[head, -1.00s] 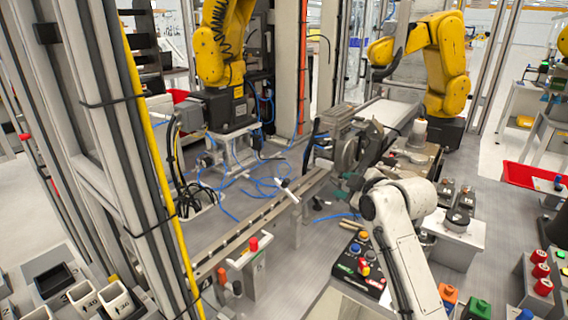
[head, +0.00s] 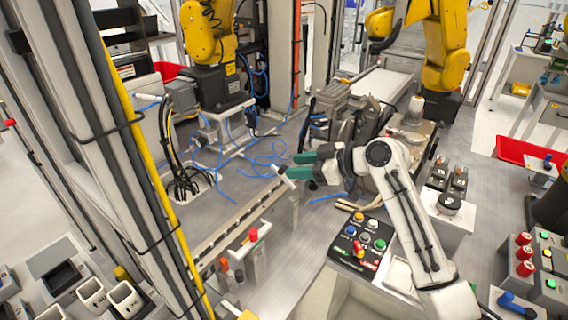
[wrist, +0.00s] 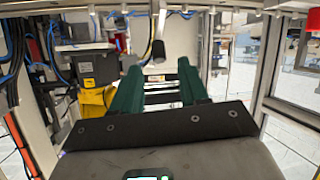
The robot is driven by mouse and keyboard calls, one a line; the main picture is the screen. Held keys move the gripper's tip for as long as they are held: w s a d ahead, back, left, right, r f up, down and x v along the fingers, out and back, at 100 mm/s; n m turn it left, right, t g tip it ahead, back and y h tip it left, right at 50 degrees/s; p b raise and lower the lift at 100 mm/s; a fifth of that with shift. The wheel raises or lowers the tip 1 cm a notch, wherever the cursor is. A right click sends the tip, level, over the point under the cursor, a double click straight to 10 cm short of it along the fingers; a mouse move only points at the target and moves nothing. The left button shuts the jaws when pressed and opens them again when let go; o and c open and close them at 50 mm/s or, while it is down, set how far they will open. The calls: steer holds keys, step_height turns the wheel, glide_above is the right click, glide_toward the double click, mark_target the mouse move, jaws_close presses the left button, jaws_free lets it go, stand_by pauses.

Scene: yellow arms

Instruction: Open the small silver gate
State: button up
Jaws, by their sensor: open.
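A small silver lever with a dark end (head: 287,178) sits on a thin post at the right end of the rail in the head view; it looks like the small silver gate. In the wrist view a silver bar with a dark end (wrist: 158,48) hangs ahead, between and beyond the fingertips. My gripper (head: 298,165) has green fingers, spread apart and empty, just right of the lever in the head view. It also shows in the wrist view (wrist: 158,72). Whether a finger touches the lever I cannot tell.
A long metal rail (head: 240,222) runs along the bench's front left. A button panel (head: 360,242) lies below my arm. Grey machinery (head: 345,115) stands close behind my gripper. Loose blue hoses (head: 262,160) lie on the bench. A yellow arm (head: 445,55) stands at the back right.

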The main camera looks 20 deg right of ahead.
mark_target(284, 166)
steer(key=shift+p+x, duration=0.35)
steer(key=shift+x, duration=2.1)
steer(key=shift+c, duration=0.4)
jaws_close()
